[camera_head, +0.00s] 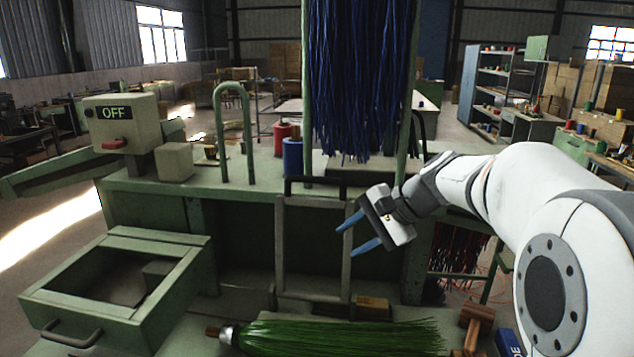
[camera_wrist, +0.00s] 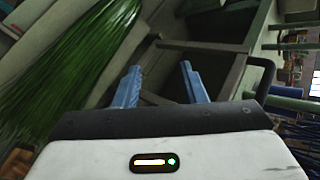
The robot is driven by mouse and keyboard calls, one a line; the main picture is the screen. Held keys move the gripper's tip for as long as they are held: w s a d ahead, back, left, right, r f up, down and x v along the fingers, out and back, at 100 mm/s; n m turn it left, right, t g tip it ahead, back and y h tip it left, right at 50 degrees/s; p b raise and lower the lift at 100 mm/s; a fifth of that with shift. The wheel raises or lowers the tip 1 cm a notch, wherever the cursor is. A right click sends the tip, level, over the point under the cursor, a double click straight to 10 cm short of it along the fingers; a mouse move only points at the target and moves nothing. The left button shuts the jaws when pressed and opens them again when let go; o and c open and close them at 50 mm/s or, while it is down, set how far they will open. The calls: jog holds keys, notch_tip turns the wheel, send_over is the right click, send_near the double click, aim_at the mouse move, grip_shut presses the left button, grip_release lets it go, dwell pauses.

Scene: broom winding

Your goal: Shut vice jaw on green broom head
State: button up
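The green broom head (camera_head: 340,338) lies on its side along the low front surface, its bound end to the left and its bristles spreading right. It also fills the left of the wrist view (camera_wrist: 62,62). A grey upright frame (camera_head: 280,245) with a dark top handle (camera_head: 316,181) stands behind it; I cannot tell whether this is the vice jaw. My gripper (camera_head: 342,238) is in front of this frame, above and behind the broom head, with its blue fingers apart. In the wrist view the fingers (camera_wrist: 158,84) are open with nothing between them.
An open drawer (camera_head: 190,290) juts out at the left. A switch box reading OFF (camera_head: 118,125) stands on the bench. A wooden mallet (camera_head: 474,325) and a small wooden block (camera_head: 372,308) lie near the bristles.

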aim_at(335, 179)
jog(key=w+r+m+t+y, duration=0.1)
jog(key=w+r, duration=0.1)
jog(key=w, duration=0.3)
jog(key=w+d+r+m+y, duration=0.1)
jog(key=w+r+m+y, duration=0.1)
jog(key=w, duration=0.3)
jog(key=w+d+r+m+t+y, duration=0.1)
jog(key=w+r+y, duration=0.1)
jog(key=w, duration=0.3)
jog(key=shift+d+m+t, duration=0.1)
jog(key=shift+m+t, duration=0.2)
jog(key=shift+m, duration=0.1)
jog(key=p+x, duration=0.1)
jog(key=x, duration=0.6)
jog(key=shift+w+a+p, duration=0.25)
jog(key=shift+p, duration=0.1)
jog(key=shift+c, duration=0.4)
jog(key=shift+s+r, duration=0.1)
jog(key=shift+r, duration=0.05)
grip_shut()
